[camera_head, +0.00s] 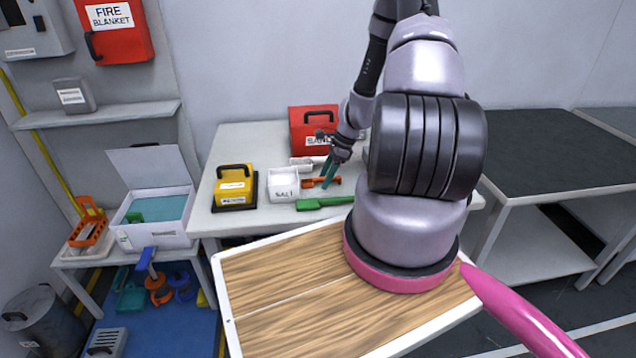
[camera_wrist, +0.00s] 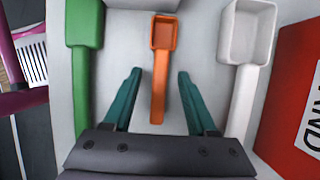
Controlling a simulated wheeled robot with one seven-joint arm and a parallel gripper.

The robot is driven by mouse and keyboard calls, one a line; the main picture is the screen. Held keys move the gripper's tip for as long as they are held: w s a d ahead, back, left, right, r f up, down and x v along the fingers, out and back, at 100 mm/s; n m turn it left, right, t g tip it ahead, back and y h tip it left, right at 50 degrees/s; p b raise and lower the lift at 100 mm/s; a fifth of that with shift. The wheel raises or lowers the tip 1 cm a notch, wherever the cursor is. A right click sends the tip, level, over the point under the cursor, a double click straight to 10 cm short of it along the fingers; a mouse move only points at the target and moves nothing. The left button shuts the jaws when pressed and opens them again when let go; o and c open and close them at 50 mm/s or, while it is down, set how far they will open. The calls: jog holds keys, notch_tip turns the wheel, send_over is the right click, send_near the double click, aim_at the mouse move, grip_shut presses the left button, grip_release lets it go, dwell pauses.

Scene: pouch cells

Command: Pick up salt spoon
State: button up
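Three scoops lie side by side on the white table: a small orange spoon (camera_head: 310,183), a larger white scoop (camera_head: 303,162) behind it and a green scoop (camera_head: 323,203) in front. None of them carries a readable label. A white tub marked SALT (camera_head: 284,186) stands at their left. My gripper (camera_head: 328,172) is above the orange spoon. In the wrist view my gripper's teal fingers (camera_wrist: 160,74) are open, one on each side of the orange spoon (camera_wrist: 160,80), with gaps on both sides. The green scoop (camera_wrist: 84,50) is left and the white scoop (camera_wrist: 247,60) is right.
A red box (camera_head: 308,128), partly hidden by my arm, stands behind the scoops; it also shows in the wrist view (camera_wrist: 296,100). A yellow box (camera_head: 234,186) sits left of the tub. A wood-topped tray (camera_head: 218,268) is in the foreground.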

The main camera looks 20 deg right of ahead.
grip_shut()
jog(key=shift+r, duration=0.1)
